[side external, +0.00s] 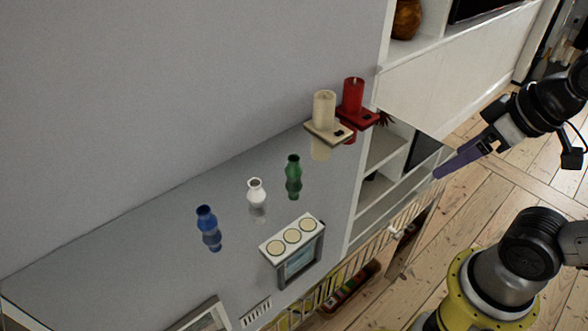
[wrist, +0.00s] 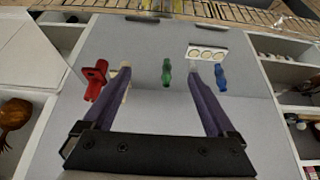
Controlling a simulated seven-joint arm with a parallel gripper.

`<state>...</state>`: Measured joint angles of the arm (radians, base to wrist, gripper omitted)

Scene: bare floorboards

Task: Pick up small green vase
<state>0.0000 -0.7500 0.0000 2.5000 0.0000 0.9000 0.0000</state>
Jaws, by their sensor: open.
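The small green vase (side external: 293,177) stands upright on the glossy grey top of a cabinet, between the white vase (side external: 256,192) and the candles. In the wrist view the green vase (wrist: 166,73) appears in the gap between my two purple fingers, farther off and untouched. My gripper (side external: 437,174) is open and empty, off to the right of the cabinet top in the side view. In the wrist view my gripper (wrist: 158,73) has its fingers spread wide, the right one partly covering the white vase.
A blue vase (side external: 207,218) stands left of the white one. A cream candle (side external: 324,108) and a red candle (side external: 353,95) stand on holders at the back. A three-circle white-topped holder (side external: 292,238) is near the front edge. A white cabinet (side external: 450,75) rises at the right.

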